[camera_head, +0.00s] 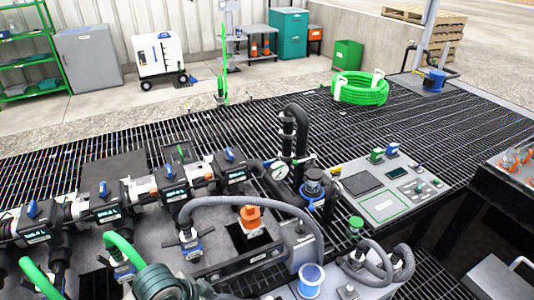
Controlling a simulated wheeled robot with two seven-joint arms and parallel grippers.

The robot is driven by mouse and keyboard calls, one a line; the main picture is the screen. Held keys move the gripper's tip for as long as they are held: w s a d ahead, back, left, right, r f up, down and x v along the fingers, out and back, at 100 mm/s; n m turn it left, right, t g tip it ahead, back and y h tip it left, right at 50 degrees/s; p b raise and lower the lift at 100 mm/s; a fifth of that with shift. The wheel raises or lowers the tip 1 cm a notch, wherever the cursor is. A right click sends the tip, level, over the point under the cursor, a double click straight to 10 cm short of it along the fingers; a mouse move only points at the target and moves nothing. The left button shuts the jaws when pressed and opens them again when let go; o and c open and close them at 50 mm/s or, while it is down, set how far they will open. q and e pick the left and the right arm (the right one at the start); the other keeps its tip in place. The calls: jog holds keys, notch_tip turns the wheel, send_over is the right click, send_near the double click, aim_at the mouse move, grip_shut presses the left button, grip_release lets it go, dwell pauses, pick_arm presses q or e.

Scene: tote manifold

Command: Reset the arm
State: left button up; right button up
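Neither of my grippers can be made out in the head view, and no part that I can be sure is my arm shows. The manifold (205,262) fills the lower left, with a row of black valve units with blue handles (101,190) and small lit displays. An orange fitting (251,218) stands upright in front of the row. Green hoses (122,249) and a grey hose (250,202) connect at the front. A control panel (390,190) with a screen and buttons lies to the right.
Black grating (260,125) surrounds the manifold and is mostly bare behind it. A coiled green hose (360,89) lies on it at the back right. A dark table (490,205) with orange items stands at the right edge. Shelving (28,55) and a white wheeled unit (158,57) stand farther back.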

pick_arm(q)
jog(key=s+a+f+n+y, duration=0.25)
jog(key=s+a+n, duration=0.2)
jog(key=s, duration=0.35)
jog(key=s+a+f+n+y, duration=0.1)
jog(key=s+a+f+n, duration=0.25)
jog(key=s+a, duration=0.4)
notch_tip(320, 180, down, 30)
jog(key=s+d, duration=0.1)
jog(key=s, duration=0.2)
jog(key=s+a+f+m+g, duration=0.1)
jog(key=s+a+f+g, duration=0.1)
jog(key=s+f, duration=1.4)
jog(key=shift+s+a+f, duration=0.3)
jog(key=shift+s+a, duration=0.15)
jog(key=shift+s, duration=0.25)
